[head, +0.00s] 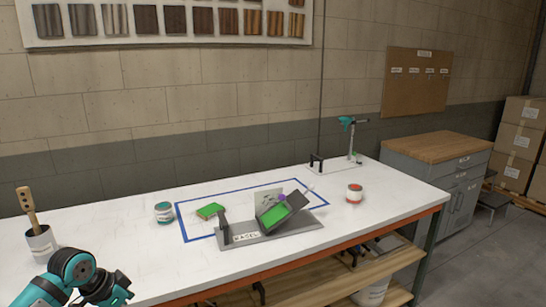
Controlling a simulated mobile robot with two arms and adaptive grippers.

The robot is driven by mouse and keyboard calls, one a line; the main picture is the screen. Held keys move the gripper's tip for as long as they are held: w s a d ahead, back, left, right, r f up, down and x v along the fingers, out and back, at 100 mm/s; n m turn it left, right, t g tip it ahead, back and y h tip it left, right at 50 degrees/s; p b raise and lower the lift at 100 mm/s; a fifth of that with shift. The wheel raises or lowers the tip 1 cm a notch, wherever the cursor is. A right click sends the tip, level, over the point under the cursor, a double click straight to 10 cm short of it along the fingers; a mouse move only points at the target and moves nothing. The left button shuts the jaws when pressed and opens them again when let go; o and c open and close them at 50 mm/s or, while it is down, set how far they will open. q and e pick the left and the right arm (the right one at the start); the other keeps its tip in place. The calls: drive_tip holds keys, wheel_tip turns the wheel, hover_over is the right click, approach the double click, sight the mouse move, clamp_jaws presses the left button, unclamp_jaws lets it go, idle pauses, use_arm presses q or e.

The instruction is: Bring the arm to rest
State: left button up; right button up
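Part of my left arm, with dark and teal joints, shows at the lower left corner, in front of the white table (120,225). Its fingers are not visible. My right arm and gripper are not in view. On the table, a grey stand (275,238) labelled "WASEL" or similar holds a tilted dark tray with a green face (274,215). A green block with a reddish-brown edge (210,211) lies to its left, inside a blue tape outline (184,226).
A teal-and-white can (164,212) and a red-and-white can (354,193) flank the stand. A teal-topped device (350,140) stands at the back right. The table's front strip is mostly clear.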

use_arm(q)
wheel_tip(320, 180, down, 20)
drive_tip(key=s+a+n+y, duration=0.1)
drive_tip(key=a+n, duration=0.1)
drive_tip(key=n, duration=0.2)
drive_tip(key=s+f+n+y, duration=0.1)
drive_tip(key=s+f, duration=0.4)
drive_tip(key=f, duration=0.3)
drive_tip(key=s+f+y, duration=0.1)
drive_tip(key=s+f, duration=0.4)
drive_tip(key=f, duration=0.3)
drive_tip(key=s+d+f+g, duration=0.1)
drive_tip(key=s+d+f, duration=0.2)
drive_tip(key=s, duration=0.9)
drive_tip(key=s+d+f, duration=0.4)
drive_tip(key=s+f, duration=0.4)
drive_tip(key=s, duration=0.4)
drive_tip(key=s+d+f+g, duration=0.1)
drive_tip(key=s+d+f, duration=0.3)
drive_tip(key=s, duration=0.8)
wheel_tip(320, 180, down, 2)
drive_tip(key=shift+s+f+g, duration=0.15)
drive_tip(key=shift+s+g, duration=0.15)
drive_tip(key=shift+s, duration=0.1)
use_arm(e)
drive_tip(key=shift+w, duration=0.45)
